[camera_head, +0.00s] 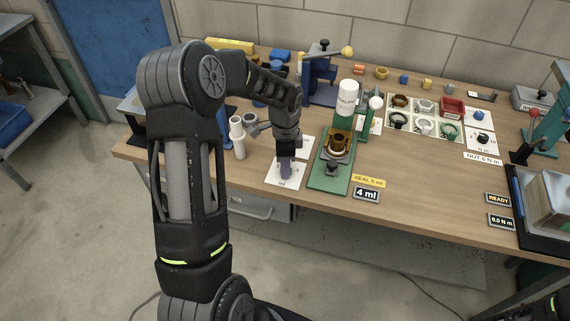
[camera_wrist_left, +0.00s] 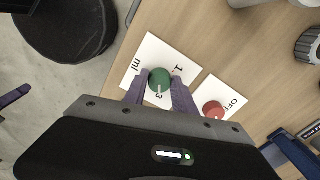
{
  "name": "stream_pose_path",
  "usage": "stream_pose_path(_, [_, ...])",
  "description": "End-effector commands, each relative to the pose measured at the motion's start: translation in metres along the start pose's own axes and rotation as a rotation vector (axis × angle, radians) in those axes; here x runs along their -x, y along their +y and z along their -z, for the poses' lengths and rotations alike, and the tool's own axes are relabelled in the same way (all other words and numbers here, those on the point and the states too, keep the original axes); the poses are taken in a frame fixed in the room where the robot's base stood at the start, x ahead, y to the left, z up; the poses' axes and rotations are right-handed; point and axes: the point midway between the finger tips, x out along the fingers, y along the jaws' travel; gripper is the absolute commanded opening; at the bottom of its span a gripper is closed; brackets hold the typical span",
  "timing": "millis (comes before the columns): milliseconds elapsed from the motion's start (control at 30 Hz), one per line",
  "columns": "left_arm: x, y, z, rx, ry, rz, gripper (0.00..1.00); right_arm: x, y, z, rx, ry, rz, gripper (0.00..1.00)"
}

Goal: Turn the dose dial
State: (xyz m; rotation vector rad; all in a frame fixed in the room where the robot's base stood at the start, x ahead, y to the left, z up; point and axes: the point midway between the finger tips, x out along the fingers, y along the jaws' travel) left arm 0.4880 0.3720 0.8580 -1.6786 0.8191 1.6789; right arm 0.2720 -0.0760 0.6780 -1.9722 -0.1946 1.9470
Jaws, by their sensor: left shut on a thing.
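The dose dial (camera_wrist_left: 160,80) is a small round green knob with a pale pointer line, on a white card (camera_wrist_left: 150,52) marked "ml", "1" and "3". My left gripper (camera_wrist_left: 161,77) has its two purple fingers on either side of the dial, shut on it. In the head view my left gripper (camera_head: 285,170) points down at the card (camera_head: 273,182) and hides the dial. A small display (camera_head: 367,194) reads "4 ml", and a yellow label (camera_head: 369,181) above it reads "SEAL 5 ml". My right gripper is not in view.
A red knob (camera_wrist_left: 213,109) on a card marked "OFF" sits close beside the dial. A green stand (camera_head: 329,182) with a white bottle (camera_head: 347,98) is just right of my gripper. White cylinders (camera_head: 238,138) stand to its left.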

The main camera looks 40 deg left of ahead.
Motion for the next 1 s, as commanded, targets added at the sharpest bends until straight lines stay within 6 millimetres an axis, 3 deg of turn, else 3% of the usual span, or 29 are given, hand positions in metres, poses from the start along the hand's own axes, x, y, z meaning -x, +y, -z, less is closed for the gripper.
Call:
stream_pose_path(567, [-0.001,0.000,0.000,0.073,0.000,0.002,0.00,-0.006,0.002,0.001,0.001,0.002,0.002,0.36])
stream_pose_path(1000, [-0.002,0.000,0.001,0.393,0.001,0.003,0.00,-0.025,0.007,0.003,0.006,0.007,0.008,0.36])
